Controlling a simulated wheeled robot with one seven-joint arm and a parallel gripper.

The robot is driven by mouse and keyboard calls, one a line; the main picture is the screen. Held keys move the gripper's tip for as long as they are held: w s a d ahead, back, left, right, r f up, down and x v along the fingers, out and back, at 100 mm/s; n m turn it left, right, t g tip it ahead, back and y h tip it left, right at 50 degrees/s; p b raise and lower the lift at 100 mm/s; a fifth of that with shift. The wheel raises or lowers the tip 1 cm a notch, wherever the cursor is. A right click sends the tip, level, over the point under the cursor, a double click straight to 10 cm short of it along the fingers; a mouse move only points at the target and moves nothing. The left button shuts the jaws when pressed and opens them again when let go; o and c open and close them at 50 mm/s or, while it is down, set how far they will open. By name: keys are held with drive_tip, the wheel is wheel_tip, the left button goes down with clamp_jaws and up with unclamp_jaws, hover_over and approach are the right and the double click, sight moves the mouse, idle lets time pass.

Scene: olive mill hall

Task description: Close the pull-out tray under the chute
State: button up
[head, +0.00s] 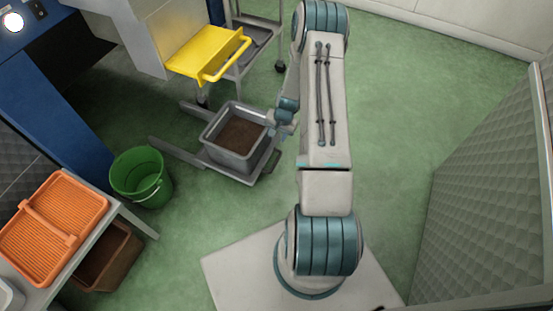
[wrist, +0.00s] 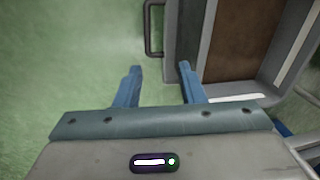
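The grey tray (head: 211,134) with brown contents sits low on two rails near the floor and stands out from the machine in the head view. Its near wall and rim show large at the upper right of the wrist view (wrist: 213,68). A dark bar handle (wrist: 148,30) sticks out from its side, ahead of my fingertips. My gripper (wrist: 160,75) is open, with nothing visible between its two blue fingers. In the head view my gripper (head: 277,121) is at the tray's right side, partly hidden by my arm. I cannot tell whether it touches the tray.
A yellow piece (head: 200,50) with a yellow bar juts from the pale machine above the rails. A green bucket (head: 140,178) stands left of the tray. An orange crate (head: 52,228) lies on a table at lower left. Green floor is clear to the right.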

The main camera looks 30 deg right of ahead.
drive_tip(key=m, duration=0.1)
approach(276, 162)
drive_tip(key=f+b, duration=0.1)
drive_tip(key=f, duration=0.1)
drive_tip(key=w+f+b, duration=0.1)
drive_tip(key=f+b, duration=0.1)
drive_tip(key=f, duration=0.1)
drive_tip(key=f+b, duration=0.1)
drive_tip(key=f, duration=0.2)
drive_tip(key=shift+w+a+b, duration=0.15)
drive_tip(key=shift+a+b, duration=0.2)
drive_tip(key=shift+a, duration=0.05)
clamp_jaws()
